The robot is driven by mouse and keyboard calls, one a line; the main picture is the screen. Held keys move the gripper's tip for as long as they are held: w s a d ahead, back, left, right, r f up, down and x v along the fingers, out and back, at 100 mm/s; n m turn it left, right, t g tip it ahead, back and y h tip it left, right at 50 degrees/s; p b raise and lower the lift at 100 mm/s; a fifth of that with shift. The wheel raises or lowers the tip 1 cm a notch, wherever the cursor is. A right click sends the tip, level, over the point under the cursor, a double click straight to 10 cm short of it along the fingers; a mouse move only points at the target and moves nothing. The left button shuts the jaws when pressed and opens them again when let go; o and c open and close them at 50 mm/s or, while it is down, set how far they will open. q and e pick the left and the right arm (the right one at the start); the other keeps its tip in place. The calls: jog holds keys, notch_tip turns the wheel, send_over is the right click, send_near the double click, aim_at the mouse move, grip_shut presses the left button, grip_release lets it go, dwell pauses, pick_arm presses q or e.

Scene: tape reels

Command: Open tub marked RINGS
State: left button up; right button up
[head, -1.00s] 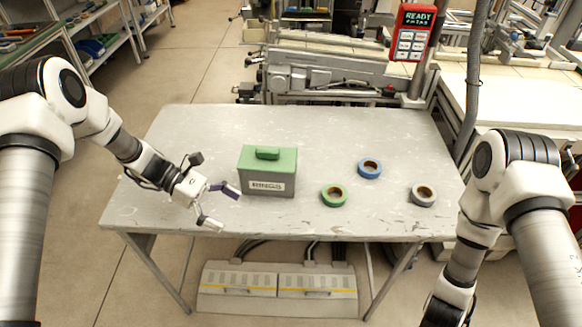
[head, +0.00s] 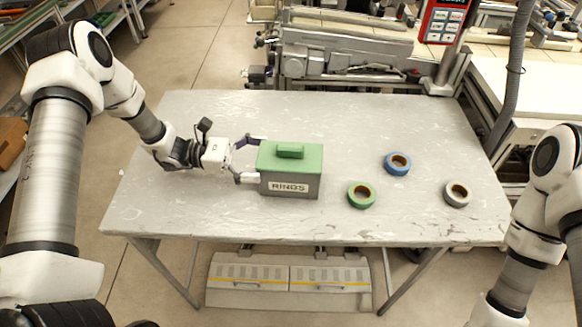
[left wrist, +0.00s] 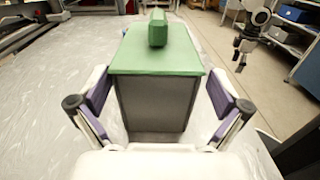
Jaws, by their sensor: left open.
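The tub marked RINGS (head: 291,188) is a grey box with a white label on its front. It stands on the table, left of the middle. Its green lid (head: 304,160) is on, with a raised green handle (head: 290,151) on top. My left gripper (head: 248,160) is open at the tub's left side. In the left wrist view the lid (left wrist: 155,62) and the grey side (left wrist: 155,104) lie ahead between my spread fingers, with gaps at both sides.
Right of the tub on the grey table (head: 250,222) lie a green tape reel (head: 352,203), a blue reel (head: 390,168) and a grey-white reel (head: 449,199). A machine (head: 345,55) stands behind the table. The table's front and back left are clear.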

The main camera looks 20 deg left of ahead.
aim_at(278, 158)
pick_arm(q)
jog(key=d, duration=0.1)
jog(key=w+d, duration=0.1)
jog(key=w+d+p, duration=0.1)
jog(key=shift+d+f, duration=0.3)
jog(key=shift+d, duration=0.1)
jog(key=shift+s+r, duration=0.1)
jog(key=shift+s, duration=0.15)
jog(key=c, duration=0.9)
jog(key=shift+c, duration=0.3)
jog(key=shift+r, duration=0.1)
